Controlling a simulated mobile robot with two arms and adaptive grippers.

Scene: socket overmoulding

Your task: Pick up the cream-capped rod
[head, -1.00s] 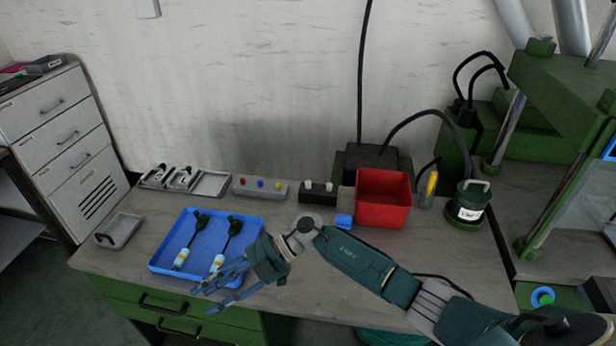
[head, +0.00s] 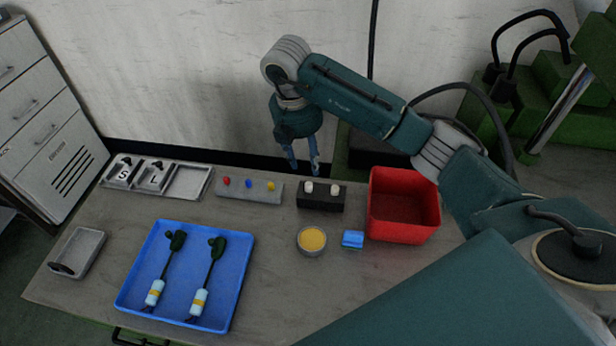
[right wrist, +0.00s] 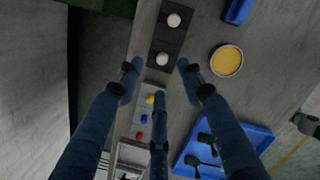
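Two cream-white caps, (head: 308,187) and (head: 335,189), stand side by side on a black block (head: 320,203) behind the middle of the table. In the right wrist view the same caps (right wrist: 174,20) and (right wrist: 164,59) show from above; the rods below them are hidden. My right gripper (head: 301,168) points down just behind and left of the black block. In the right wrist view its fingers (right wrist: 158,90) are spread with nothing between them, and the nearer cap lies between the two side fingers' tips, below them. My left gripper is not in view.
A grey block (head: 250,196) with red, blue and yellow caps stands left of the black block. A red bin (head: 404,232), blue piece (head: 352,239) and round yellow-filled dish (head: 311,240) are nearby. A blue tray (head: 230,285) holds two corded parts. The wall is close behind.

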